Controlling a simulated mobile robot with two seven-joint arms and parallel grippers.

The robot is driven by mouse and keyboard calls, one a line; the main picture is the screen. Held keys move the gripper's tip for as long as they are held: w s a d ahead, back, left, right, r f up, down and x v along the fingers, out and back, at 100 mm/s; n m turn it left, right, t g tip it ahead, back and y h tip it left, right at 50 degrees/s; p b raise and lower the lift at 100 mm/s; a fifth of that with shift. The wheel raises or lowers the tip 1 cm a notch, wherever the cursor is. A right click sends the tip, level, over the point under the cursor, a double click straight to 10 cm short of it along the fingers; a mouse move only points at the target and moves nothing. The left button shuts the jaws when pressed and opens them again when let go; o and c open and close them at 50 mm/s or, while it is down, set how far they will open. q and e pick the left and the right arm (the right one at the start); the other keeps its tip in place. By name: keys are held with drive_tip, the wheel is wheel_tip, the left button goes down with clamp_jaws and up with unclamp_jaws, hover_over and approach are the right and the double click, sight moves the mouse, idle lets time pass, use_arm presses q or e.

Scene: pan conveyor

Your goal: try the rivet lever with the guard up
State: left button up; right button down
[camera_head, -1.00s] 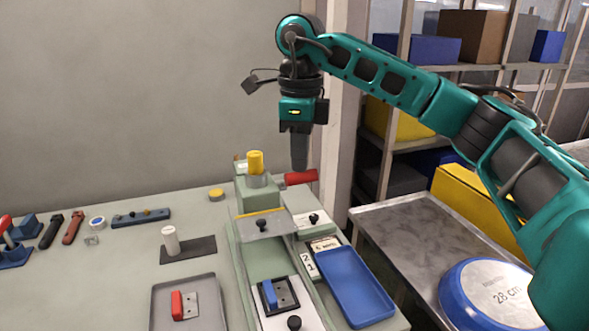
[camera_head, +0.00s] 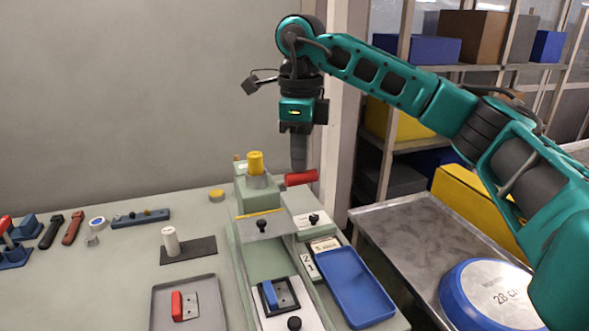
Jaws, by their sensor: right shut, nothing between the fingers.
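The green rivet press (camera_head: 251,190) stands at the back of the bench, with a yellow cap (camera_head: 256,163) on top. Its red lever (camera_head: 301,178) sticks out to the right, roughly level. My right gripper (camera_head: 299,167) points straight down at the lever, shut and empty. Its tips end at the lever's upper edge; I cannot tell whether they touch. A grey plate with a yellow edge and black knob (camera_head: 262,226), which looks like the guard, lies across the channel before the press. I cannot tell if it counts as up. My left gripper is out of view.
A black fixture with a blue block (camera_head: 270,293) sits in the channel. A blue tray (camera_head: 355,287) lies to its right, a grey tray (camera_head: 206,283) with a red-handled part to its left. A blue-sided pan (camera_head: 490,296) rests on the metal table at right.

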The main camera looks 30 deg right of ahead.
drive_tip(key=shift+r+p, duration=1.9)
drive_tip(key=shift+r, duration=0.8)
wheel_tip(320, 180, up, 4)
drive_tip(key=shift+f, duration=0.25)
